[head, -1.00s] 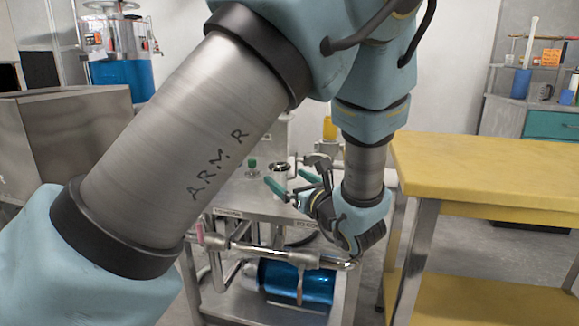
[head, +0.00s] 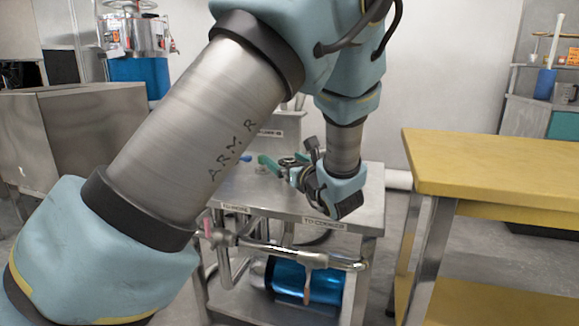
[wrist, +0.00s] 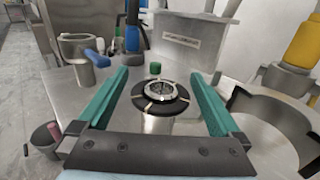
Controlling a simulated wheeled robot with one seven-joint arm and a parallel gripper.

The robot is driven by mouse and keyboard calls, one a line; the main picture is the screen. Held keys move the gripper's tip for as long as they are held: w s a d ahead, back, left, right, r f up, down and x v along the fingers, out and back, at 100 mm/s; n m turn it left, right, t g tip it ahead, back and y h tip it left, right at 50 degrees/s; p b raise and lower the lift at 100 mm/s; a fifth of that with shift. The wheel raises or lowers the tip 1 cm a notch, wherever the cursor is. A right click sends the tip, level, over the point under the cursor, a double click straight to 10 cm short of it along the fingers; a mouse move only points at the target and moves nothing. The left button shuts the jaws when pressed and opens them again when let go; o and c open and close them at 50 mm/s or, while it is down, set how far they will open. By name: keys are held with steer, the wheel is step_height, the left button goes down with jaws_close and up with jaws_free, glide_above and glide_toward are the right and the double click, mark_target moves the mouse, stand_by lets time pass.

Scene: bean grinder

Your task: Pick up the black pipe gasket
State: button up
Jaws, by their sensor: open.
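A black ring, which looks like the pipe gasket (wrist: 137,91), sits flat around a shiny round metal fitting (wrist: 161,90) on top of an upright metal pipe stub in the wrist view. My gripper (wrist: 160,76) is open, with one teal finger on each side of the ring and a gap on both sides. It holds nothing. In the head view my gripper (head: 276,165) is low over the metal cart top (head: 330,204), and the ring cannot be made out there.
A small green cap (wrist: 155,68) stands just behind the ring. A metal cup with a blue handle (wrist: 96,58) is at left. A large dark curved part (wrist: 237,98) and a yellow cylinder (wrist: 304,46) are at right. A yellow table (head: 490,165) stands beside the cart.

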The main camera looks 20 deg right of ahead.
steer(key=shift+w, duration=0.8)
steer(key=c, duration=1.4)
